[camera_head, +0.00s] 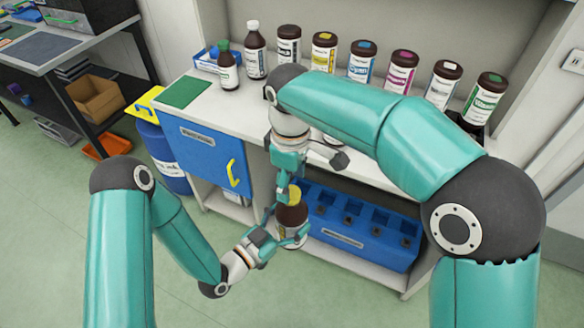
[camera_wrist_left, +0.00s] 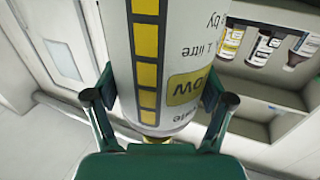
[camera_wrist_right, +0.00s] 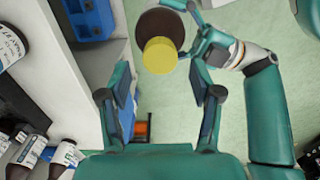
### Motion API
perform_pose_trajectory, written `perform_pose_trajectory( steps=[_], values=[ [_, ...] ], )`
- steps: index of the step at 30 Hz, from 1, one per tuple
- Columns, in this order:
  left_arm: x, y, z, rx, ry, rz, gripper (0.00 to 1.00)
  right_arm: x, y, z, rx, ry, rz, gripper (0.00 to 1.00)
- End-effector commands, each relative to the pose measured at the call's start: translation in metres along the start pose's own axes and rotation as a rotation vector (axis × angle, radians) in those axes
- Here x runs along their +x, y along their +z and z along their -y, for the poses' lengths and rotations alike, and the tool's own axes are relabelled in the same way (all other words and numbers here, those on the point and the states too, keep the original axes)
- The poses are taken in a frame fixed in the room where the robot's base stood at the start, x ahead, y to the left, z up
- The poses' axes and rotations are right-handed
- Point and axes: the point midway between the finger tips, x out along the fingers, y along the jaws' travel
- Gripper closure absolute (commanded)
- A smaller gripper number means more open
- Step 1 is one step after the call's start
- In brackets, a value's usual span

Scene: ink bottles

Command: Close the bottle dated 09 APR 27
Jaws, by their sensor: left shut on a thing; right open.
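A brown bottle (camera_head: 291,218) with a yellow cap (camera_head: 295,193) is held upright in front of the bench. My left gripper (camera_head: 289,240) is shut around its body. In the left wrist view its white label (camera_wrist_left: 185,60) has a yellow-and-black strip and the words "1 litre"; no date is readable. My right gripper (camera_head: 284,187) is open and points down above the cap. In the right wrist view the yellow cap (camera_wrist_right: 160,55) sits on the brown bottle top (camera_wrist_right: 158,25), just beyond and between the open fingers. I cannot tell how tight the cap is.
Several brown bottles, including a yellow-labelled one (camera_head: 324,52), stand along the back of the bench. A green-capped bottle (camera_head: 228,68) stands near a green mat (camera_head: 184,92). A blue slotted rack (camera_head: 345,235) sits on the lower shelf, close behind the held bottle.

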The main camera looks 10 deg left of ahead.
Motion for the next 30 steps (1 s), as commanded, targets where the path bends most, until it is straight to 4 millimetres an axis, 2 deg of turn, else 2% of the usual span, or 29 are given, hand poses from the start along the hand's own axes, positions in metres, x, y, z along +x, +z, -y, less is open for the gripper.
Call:
perform_pose_trajectory(
  steps=[3,7,18,30],
  values=[
    [0.0,-0.001,0.0,0.001,0.0,-0.003,1.0,0.017,0.001,0.0,0.0,-0.001,0.002,0.36],
    [0.0,-0.001,0.0,0.001,0.0,-0.003,1.0,0.027,0.001,0.0,0.0,0.0,0.001,0.36],
    [0.0,-0.001,0.0,0.001,0.0,-0.003,1.0,0.032,0.0,0.0,0.0,0.001,0.0,0.36],
    [0.0,-0.001,0.0,0.001,0.0,-0.003,1.0,0.031,0.0,0.0,0.0,0.001,-0.001,1.0]
  ],
)
